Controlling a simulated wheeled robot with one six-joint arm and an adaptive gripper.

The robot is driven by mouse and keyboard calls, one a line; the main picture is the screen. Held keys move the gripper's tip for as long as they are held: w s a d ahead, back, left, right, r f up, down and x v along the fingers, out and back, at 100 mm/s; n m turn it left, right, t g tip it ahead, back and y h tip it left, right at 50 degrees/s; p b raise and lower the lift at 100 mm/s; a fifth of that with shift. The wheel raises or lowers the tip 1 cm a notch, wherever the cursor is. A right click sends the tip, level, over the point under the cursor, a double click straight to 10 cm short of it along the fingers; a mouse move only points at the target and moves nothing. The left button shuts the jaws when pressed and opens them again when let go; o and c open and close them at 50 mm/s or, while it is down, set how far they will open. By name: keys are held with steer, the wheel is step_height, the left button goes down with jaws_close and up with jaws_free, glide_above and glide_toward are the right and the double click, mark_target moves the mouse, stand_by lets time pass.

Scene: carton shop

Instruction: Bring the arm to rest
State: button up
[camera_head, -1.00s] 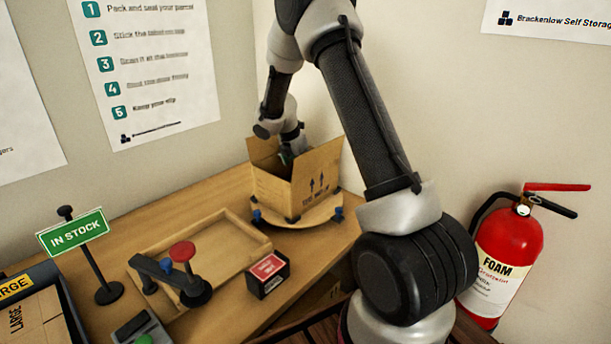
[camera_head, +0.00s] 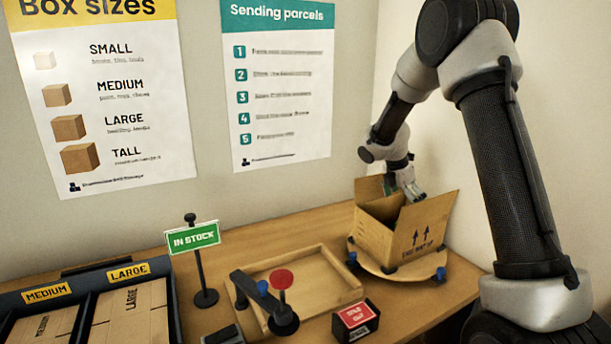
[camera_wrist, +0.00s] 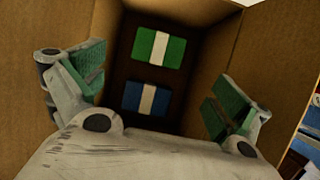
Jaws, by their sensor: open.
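My arm reaches from the right of the head view over to an open carton (camera_head: 392,240) on a round wooden turntable (camera_head: 397,272). My gripper (camera_head: 412,192) is at the carton's open top, with its tips partly hidden by the flaps. In the wrist view my gripper (camera_wrist: 160,95) is open and empty, its green pads wide apart. Beyond the pads, on the carton's dark floor, lie a green block with a white band (camera_wrist: 159,47) and a blue block with a white band (camera_wrist: 147,98). Both lie apart from the pads.
A shallow wooden tray (camera_head: 318,268), a stand with a red disc (camera_head: 281,279), a small black box with a red label (camera_head: 355,318) and an IN STOCK sign (camera_head: 193,238) stand left of the turntable. A bin of flat cartons (camera_head: 128,296) is at far left. Walls stand close behind.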

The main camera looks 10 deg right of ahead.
steer(key=s+a+r+m+t+y, duration=0.1)
steer(key=s+a+r+m+t, duration=0.1)
steer(key=s+r+m, duration=1.25)
steer(key=s+a+r+m+y, duration=0.1)
steer(key=s+m, duration=0.2)
steer(key=s, duration=0.9)
steer(key=s+a+r+m+y, duration=0.1)
steer(key=s+m, duration=0.3)
steer(key=s, duration=0.8)
steer(key=shift+a+r+t+y, duration=0.25)
steer(key=shift+a+y, duration=0.25)
steer(key=shift+a, duration=0.25)
